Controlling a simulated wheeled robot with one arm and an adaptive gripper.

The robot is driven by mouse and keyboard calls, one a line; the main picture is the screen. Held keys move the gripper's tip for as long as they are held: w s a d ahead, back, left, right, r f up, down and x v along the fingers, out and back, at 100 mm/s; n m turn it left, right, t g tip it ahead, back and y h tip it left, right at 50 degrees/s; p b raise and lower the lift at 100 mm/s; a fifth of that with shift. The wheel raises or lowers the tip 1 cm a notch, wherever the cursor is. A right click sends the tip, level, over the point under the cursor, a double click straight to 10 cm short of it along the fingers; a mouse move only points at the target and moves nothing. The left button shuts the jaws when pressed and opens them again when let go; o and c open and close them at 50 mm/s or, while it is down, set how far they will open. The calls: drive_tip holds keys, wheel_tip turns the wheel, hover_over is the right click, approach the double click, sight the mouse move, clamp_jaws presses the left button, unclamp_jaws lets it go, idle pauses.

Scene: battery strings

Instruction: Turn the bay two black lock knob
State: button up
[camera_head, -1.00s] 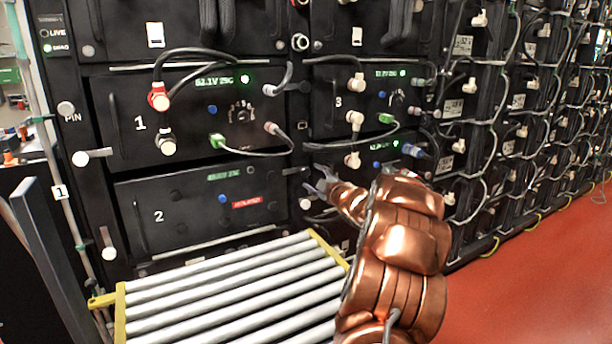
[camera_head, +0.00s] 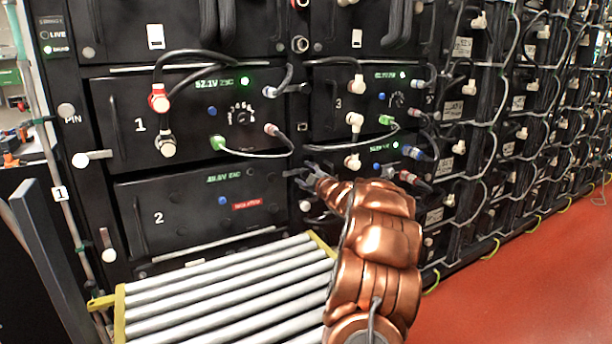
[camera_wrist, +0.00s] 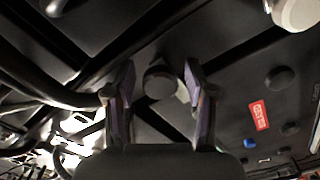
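Bay two (camera_head: 180,232) is the black module marked "2" at the lower left of the rack, with a green display and a red label (camera_head: 247,206). A round black knob (camera_wrist: 160,83), which looks like the lock knob, sits at the edge of the module in the wrist view. My gripper (camera_wrist: 160,70) is open, with one finger on each side of this knob and a visible gap to each. In the head view my gripper (camera_head: 304,174) is at bay two's upper right corner. The knob is too small and dark to make out clearly there.
Bay one (camera_head: 200,140) is above, with cables plugged into its front. Bay three (camera_head: 345,100) is to the right, with cables hanging near my arm. A roller table (camera_head: 235,290) with yellow ends stands in front of bay two. Red floor (camera_head: 530,270) is open at the right.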

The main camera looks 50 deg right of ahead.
clamp_jaws()
drive_tip(key=shift+r+m+p, duration=0.1)
drive_tip(key=shift+m+p, duration=0.2)
drive_tip(key=shift+p, duration=0.5)
drive_tip(key=m+p, duration=0.1)
drive_tip(key=p, duration=0.1)
drive_tip(key=m+p, duration=0.1)
drive_tip(key=p, duration=0.2)
drive_tip(key=shift+r+m, duration=0.25)
drive_tip(key=shift+m, duration=0.05)
drive_tip(key=m+p, duration=0.4)
drive_tip(key=p, duration=0.2)
drive_tip(key=shift+p, duration=0.3)
drive_tip(key=m+p, duration=0.5)
drive_tip(key=shift+f+m+p, duration=0.15)
drive_tip(key=shift+m+p, duration=0.25)
drive_tip(key=m+p, duration=0.3)
drive_tip(key=m, duration=0.1)
drive_tip(key=shift+a+f+m, duration=0.1)
drive_tip(key=shift+m, duration=0.3)
